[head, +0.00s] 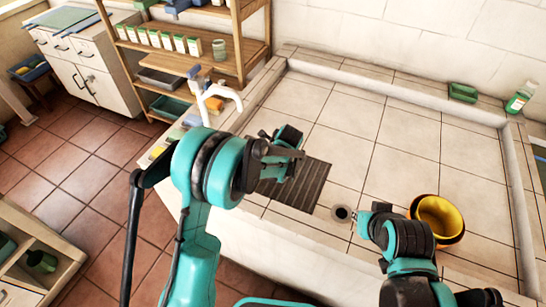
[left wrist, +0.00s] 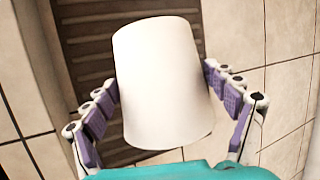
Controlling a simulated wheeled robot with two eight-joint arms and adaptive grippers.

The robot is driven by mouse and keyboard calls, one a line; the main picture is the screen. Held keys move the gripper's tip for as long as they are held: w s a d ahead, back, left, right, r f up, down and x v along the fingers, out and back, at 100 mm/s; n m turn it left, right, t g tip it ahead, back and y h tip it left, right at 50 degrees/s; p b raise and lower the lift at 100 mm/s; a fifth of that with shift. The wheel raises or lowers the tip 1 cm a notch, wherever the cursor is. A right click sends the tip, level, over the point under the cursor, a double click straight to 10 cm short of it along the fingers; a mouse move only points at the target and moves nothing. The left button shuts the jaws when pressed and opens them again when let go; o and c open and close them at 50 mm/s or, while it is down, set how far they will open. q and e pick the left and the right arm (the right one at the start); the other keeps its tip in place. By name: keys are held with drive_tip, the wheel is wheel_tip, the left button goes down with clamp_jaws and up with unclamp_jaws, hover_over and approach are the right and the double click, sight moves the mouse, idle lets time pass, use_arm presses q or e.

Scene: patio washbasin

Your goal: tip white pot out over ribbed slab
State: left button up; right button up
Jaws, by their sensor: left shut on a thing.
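The white pot (left wrist: 165,85) is between the purple-padded fingers of my left gripper (left wrist: 161,78), which is shut on it. Its wider end is toward the bottom of the left wrist view, and its mouth and contents are not visible. The dark ribbed slab (left wrist: 85,35) lies behind the pot there. In the head view the slab (head: 308,187) lies on the tiled basin floor, partly covered by my left gripper (head: 290,150). My arm hides the pot in that view. My right gripper (head: 366,216) is near the drain, its fingers too unclear to judge.
A yellow-lined pot (head: 440,212) stands beside my right arm. A round drain (head: 341,213) is right of the slab. A white tap (head: 222,92) rises at the basin's left edge. A green box (head: 463,92) and a bottle (head: 520,98) sit on the back ledge. The basin's middle is clear.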

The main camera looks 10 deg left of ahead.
use_arm(q)
drive_tip(key=d+y+b, duration=0.1)
drive_tip(key=d+t+y+b, duration=0.1)
drive_tip(key=shift+s+d+m+y, duration=0.1)
drive_tip(key=shift+s+m+y, duration=0.2)
drive_tip(key=shift+s, duration=0.05)
drive_tip(key=shift+d+r+y, duration=0.2)
drive_tip(key=shift+y, duration=0.2)
idle(0.9)
